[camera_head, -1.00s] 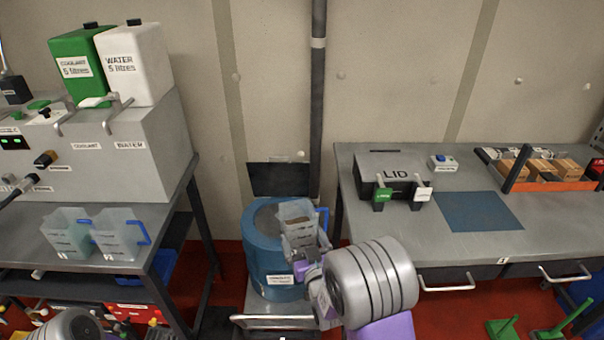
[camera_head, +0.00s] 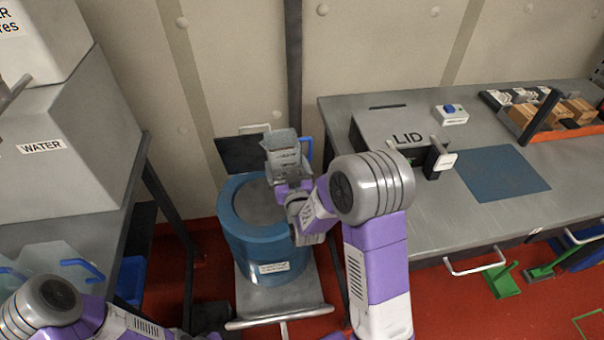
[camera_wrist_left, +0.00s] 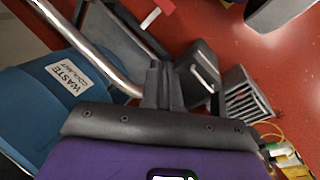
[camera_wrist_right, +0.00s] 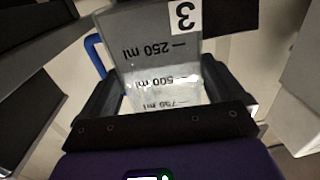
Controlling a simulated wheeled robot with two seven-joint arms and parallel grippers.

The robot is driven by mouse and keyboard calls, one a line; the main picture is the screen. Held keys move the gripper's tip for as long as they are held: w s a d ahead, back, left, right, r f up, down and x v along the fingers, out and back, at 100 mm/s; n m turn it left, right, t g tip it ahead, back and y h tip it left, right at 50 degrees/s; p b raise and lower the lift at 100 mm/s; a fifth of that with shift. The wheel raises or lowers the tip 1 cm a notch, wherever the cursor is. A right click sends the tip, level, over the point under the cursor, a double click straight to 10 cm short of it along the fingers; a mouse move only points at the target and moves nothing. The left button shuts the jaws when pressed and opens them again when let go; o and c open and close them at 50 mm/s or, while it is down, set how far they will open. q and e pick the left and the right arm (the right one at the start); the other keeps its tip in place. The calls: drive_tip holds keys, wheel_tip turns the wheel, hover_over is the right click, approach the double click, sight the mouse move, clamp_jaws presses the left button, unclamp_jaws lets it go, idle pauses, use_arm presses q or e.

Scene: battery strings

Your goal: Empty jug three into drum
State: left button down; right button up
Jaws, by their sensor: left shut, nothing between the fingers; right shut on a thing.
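The blue drum (camera_head: 265,245) stands on a trolley between the benches; its waste coolant label also shows in the left wrist view (camera_wrist_left: 75,82). My right gripper (camera_head: 284,178) is shut on jug three (camera_head: 283,148) and holds it over the drum's back right part. In the right wrist view the clear jug (camera_wrist_right: 160,60), marked 3, has its scale upside down, with the 250 ml mark above the 750 ml mark. Some pale, shiny content shows near the 500 ml mark. My left gripper (camera_wrist_left: 163,75) is shut and empty, beside the drum; its fingers are outside the head view.
Two clear jugs (camera_head: 50,262) with blue handles stand on the left bench. The right bench (camera_head: 440,220) holds a LID box (camera_head: 380,128), a blue mat (camera_head: 500,172) and an orange tray. A trolley handle (camera_head: 280,320) projects in front of the drum.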

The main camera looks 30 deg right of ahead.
sight(295, 169)
drive_tip(key=d+f+h+b, duration=0.1)
drive_tip(key=d+f+n+h+b, duration=0.1)
drive_tip(key=f, duration=0.1)
drive_tip(key=w+f+b, duration=0.1)
drive_tip(key=shift+w+d+f+n+g+h, duration=0.1)
drive_tip(key=shift+d+f+n+g+h, duration=0.2)
drive_tip(key=shift+d+f+n+h, duration=0.1)
use_arm(q)
drive_tip(key=shift+f, duration=2)
use_arm(e)
drive_tip(key=shift+a+r+n, duration=0.1)
drive_tip(key=shift+n, duration=0.7)
use_arm(q)
drive_tip(key=shift+r+p, duration=0.55)
drive_tip(key=shift+p, duration=0.05)
use_arm(e)
drive_tip(key=shift+s+r+n, duration=0.2)
drive_tip(key=shift+r+n, duration=0.35)
drive_tip(key=shift+n, duration=0.15)
use_arm(q)
drive_tip(key=shift+r+p, duration=0.6)
use_arm(e)
drive_tip(key=shift+r+n, duration=0.5)
drive_tip(key=shift+n, duration=0.2)
use_arm(q)
drive_tip(key=shift+r, duration=0.1)
use_arm(e)
drive_tip(key=shift+r, duration=0.15)
